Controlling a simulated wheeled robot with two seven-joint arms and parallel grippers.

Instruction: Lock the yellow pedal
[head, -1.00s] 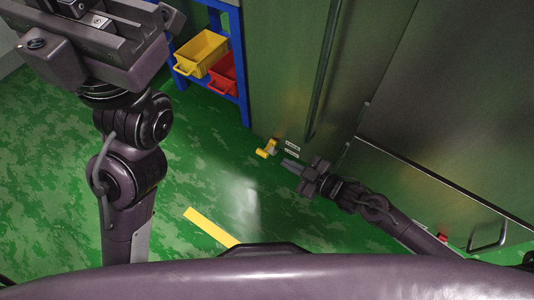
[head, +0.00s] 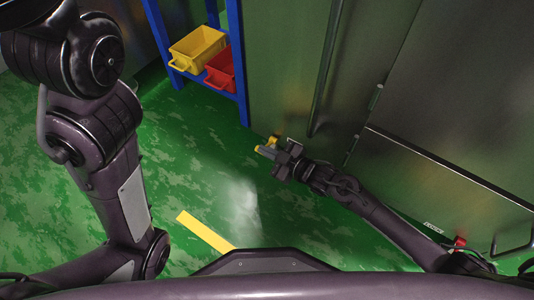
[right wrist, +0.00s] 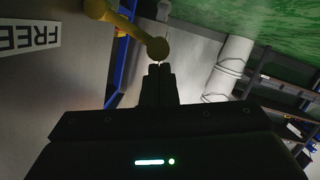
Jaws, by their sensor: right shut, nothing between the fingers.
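The yellow pedal (head: 273,141) sits low at the foot of the metal cabinet, partly hidden by my right gripper (head: 262,151). In the right wrist view the pedal's yellow arm ends in a rounded knob (right wrist: 158,48). The right gripper's fingers (right wrist: 160,69) are shut and empty, with their tips at or just short of the knob; I cannot tell if they touch. A white label reading FREE (right wrist: 28,36) shows upside down beside the pedal. My left arm is at the left of the head view, but its gripper is out of view.
A blue rack (head: 237,60) holds a yellow bin (head: 197,48) and a red bin (head: 220,70) behind the pedal. The metal cabinet (head: 275,75) rises beside it. Green floor (head: 190,150) with a yellow stripe (head: 205,231) is open on the left.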

